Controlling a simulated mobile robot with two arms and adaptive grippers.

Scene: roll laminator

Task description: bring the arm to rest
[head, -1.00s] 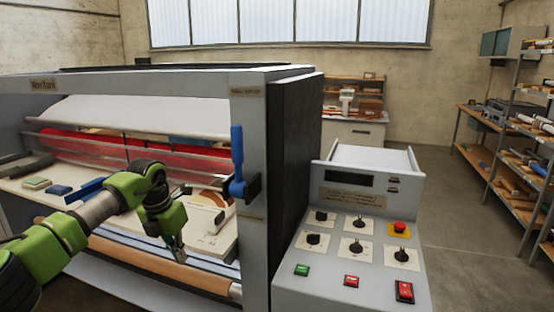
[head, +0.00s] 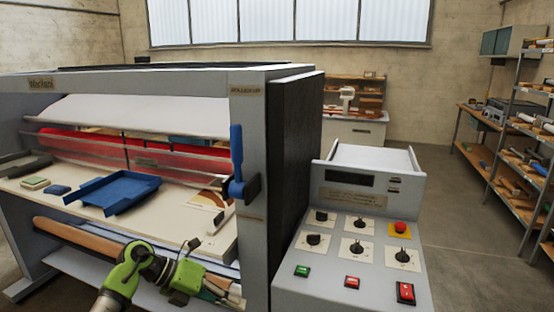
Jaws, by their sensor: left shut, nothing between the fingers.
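My left arm, green and grey, comes in at the bottom of the head view. Its left gripper (head: 208,286) is low in front of the laminator (head: 254,150), beside the right end of the brown roll (head: 85,236). The gripper is shut and empty; its fingertips are small and hard to make out against the roll. I cannot tell whether it touches the roll. My right gripper is not in view.
A blue tray (head: 115,192) lies on the feed table (head: 175,222), near a blue block (head: 57,190) and a green pad (head: 35,183). A blue lever (head: 237,160) stands on the side frame. The control console (head: 350,225) is to the right, with open floor beyond.

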